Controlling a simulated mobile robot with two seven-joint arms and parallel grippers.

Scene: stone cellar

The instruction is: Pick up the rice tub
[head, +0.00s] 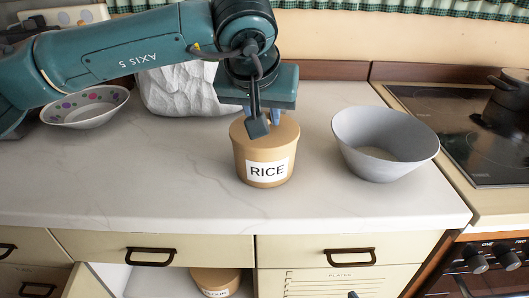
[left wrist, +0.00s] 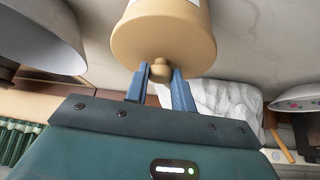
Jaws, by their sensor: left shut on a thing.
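The rice tub (head: 265,160) is a tan round tub with a white label reading RICE. It is upright at the middle of the white counter and appears to rest on it. In the left wrist view the tub (left wrist: 165,38) shows its lid, with a small round knob (left wrist: 160,69) at the centre. My left gripper (head: 261,117) is above the tub, pointing down. Its blue fingers (left wrist: 160,74) are shut on the lid knob, one on each side. The wrist partly hides the lid in the head view. My right gripper is not in view.
A grey bowl (head: 384,143) stands close to the right of the tub. A crumpled white bag (head: 185,90) and a spotted bowl (head: 86,107) are at the back left. The stove (head: 460,125) is at the right. The counter's front left is clear. Another tan tub (head: 215,280) sits in the opening below.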

